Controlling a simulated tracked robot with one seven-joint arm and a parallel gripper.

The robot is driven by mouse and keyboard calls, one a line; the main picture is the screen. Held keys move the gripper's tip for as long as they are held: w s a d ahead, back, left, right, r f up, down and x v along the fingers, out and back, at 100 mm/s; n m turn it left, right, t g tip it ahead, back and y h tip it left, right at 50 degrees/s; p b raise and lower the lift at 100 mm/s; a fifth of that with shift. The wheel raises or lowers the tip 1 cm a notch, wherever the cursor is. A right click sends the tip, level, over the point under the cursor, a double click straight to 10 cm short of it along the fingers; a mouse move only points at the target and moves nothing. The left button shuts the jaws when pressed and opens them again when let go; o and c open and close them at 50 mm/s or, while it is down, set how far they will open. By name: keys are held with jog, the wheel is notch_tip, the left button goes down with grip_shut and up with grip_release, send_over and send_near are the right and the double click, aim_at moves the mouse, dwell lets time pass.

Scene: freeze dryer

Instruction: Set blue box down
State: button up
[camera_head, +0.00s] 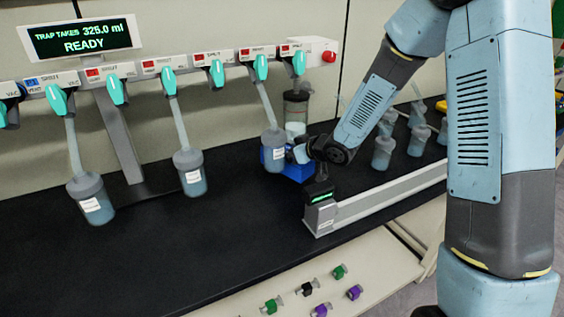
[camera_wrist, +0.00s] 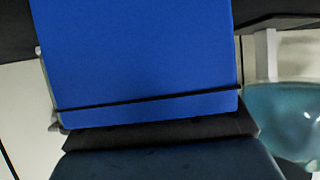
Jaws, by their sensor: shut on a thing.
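The blue box (camera_head: 298,173) is at the back middle of the black bench, partly hidden behind a hanging flask and my gripper. In the wrist view the blue box (camera_wrist: 145,55) fills the upper middle, with a thin dark line across it near its lower edge. My gripper (camera_head: 300,153) is shut on the box. In the wrist view the dark gripper parts (camera_wrist: 160,136) lie against the box's lower edge. I cannot tell whether the box's underside touches the bench.
Flasks hang from the manifold, one (camera_head: 273,150) right beside the box and another (camera_head: 190,172) to its left. A clear cylinder (camera_head: 296,112) stands behind. A grey rail device (camera_head: 380,202) is at front right, with several flasks (camera_head: 383,152) beyond. The bench front left (camera_head: 150,250) is clear.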

jog(key=shift+w+a, duration=0.15)
jog(key=shift+a, duration=0.6)
jog(key=f, duration=0.3)
jog(key=shift+w+d+f, duration=0.1)
jog(key=shift+d+f, duration=0.15)
jog(key=shift+d, duration=0.05)
jog(key=shift+a+f, duration=0.1)
jog(key=shift+a, duration=0.2)
jog(key=o, duration=0.9)
jog(key=shift+d, duration=0.1)
jog(key=shift+d+r, duration=0.15)
jog(key=shift+r, duration=0.05)
jog(key=v, duration=1.1)
jog(key=shift+s+d+r, duration=0.1)
jog(key=shift+s+d, duration=0.2)
